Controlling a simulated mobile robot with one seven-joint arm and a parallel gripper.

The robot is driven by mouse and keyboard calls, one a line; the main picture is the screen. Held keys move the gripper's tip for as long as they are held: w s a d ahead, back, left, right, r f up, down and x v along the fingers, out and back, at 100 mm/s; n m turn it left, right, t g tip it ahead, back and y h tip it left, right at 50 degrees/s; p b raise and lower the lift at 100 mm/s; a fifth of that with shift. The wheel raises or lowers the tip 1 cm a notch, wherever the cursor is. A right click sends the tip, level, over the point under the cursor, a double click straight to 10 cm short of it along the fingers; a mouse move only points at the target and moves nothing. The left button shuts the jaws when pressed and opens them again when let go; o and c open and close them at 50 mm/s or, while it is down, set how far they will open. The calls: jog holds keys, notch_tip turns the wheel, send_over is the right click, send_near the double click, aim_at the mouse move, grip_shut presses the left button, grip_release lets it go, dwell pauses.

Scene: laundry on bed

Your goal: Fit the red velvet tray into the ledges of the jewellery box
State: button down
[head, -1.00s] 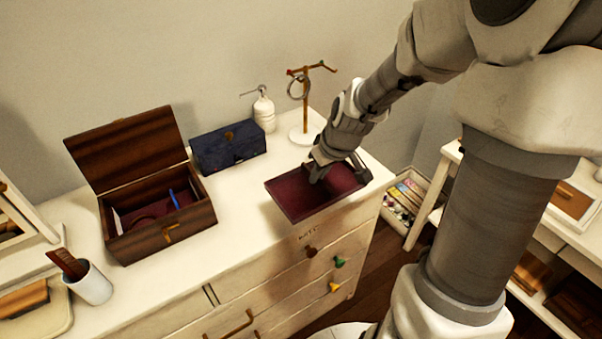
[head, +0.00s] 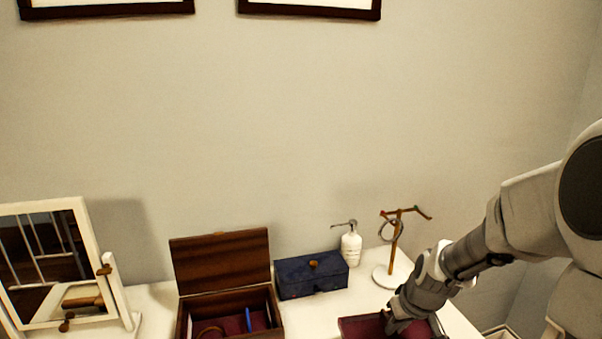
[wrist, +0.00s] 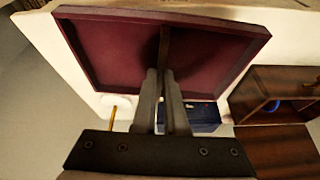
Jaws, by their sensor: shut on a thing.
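The red velvet tray (wrist: 110,45) has a dark red lining, a thin rim and a brown divider across its middle. In the wrist view my gripper (wrist: 165,72) is shut on that divider. In the head view the tray (head: 362,326) is at the bottom edge, partly cut off and partly hidden by my gripper (head: 396,326). The jewellery box (head: 183,318) stands open to the left, its brown wooden lid (head: 222,261) raised at the back. A blue item and a ring-shaped item lie inside on red lining. The box's ledges cannot be made out.
Between box and tray, farther back, are a dark blue case (head: 312,276) and a white pump bottle (head: 351,246). A jewellery stand (head: 393,250) rises behind the tray. A tilting mirror (head: 55,262) stands at the far left. The white dresser top (head: 150,297) is bare beside the box.

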aim_at(362, 326)
jog(key=shift+m+h, duration=0.4)
jog(key=shift+m, duration=0.5)
jog(key=shift+w+a+f, duration=0.3)
jog(key=shift+w+a, duration=0.2)
jog(key=shift+a, duration=0.5)
jog(key=shift+w+a+f, duration=0.25)
jog(key=shift+w+a, duration=0.3)
jog(key=shift+a, duration=0.4)
jog(key=shift+w+a+f, duration=0.3)
jog(key=shift+w+a, duration=0.2)
jog(key=shift+a, duration=0.5)
jog(key=s+f, duration=0.4)
jog(key=f, duration=0.1)
jog(key=shift+s+f, duration=0.15)
jog(key=shift+f, duration=0.1)
jog(key=shift+r, duration=0.1)
